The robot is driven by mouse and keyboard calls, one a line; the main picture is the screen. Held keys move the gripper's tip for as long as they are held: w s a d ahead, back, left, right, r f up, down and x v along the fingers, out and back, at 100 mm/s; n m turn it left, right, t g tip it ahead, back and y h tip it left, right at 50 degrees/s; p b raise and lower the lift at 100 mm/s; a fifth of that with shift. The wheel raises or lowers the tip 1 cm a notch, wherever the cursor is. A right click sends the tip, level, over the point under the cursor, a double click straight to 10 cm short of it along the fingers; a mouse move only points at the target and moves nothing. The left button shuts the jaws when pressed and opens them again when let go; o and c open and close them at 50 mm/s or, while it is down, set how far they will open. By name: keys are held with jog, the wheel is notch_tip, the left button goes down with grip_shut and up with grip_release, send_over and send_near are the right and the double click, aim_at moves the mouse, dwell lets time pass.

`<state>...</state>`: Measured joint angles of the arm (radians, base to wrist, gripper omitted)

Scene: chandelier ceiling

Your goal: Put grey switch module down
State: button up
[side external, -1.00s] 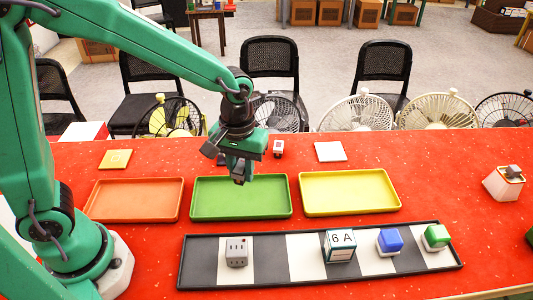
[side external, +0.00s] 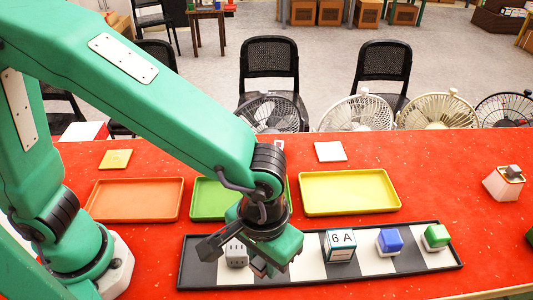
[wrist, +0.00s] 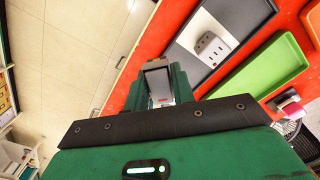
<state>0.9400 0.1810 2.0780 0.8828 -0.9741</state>
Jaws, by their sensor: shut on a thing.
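My gripper (side external: 262,267) is low over the left half of the black-and-white striped tray (side external: 405,262), just right of a grey socket block (side external: 237,252). It is shut on the grey switch module (wrist: 158,84), which shows in the wrist view as a grey block between the fingers with some white and red at its lower end. In the side view my gripper hides most of the module. I cannot tell whether the module touches the tray.
The tray also holds a 6 A block (side external: 340,246), a blue-topped block (side external: 389,242) and a green-topped block (side external: 436,238). Behind stand orange (side external: 135,199), green (side external: 208,199) and yellow (side external: 350,193) trays.

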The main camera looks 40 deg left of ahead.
jog(key=shift+s+d, duration=0.6)
jog(key=shift+s, duration=0.3)
jog(key=w+a+f, duration=0.1)
jog(key=w+f, duration=0.1)
jog(key=w, duration=0.1)
jog(key=w+a+f, duration=0.1)
jog(key=w+f, duration=0.1)
jog(key=w, duration=0.2)
jog(key=w+a+f, duration=0.1)
jog(key=w+f, duration=0.2)
jog(key=w, duration=0.1)
jog(key=shift+w+a, duration=0.15)
jog(key=shift+a, duration=0.15)
jog(key=shift+f, duration=0.1)
jog(key=shift+f, duration=1.9)
jog(key=shift+f, duration=0.15)
jog(key=o, duration=1)
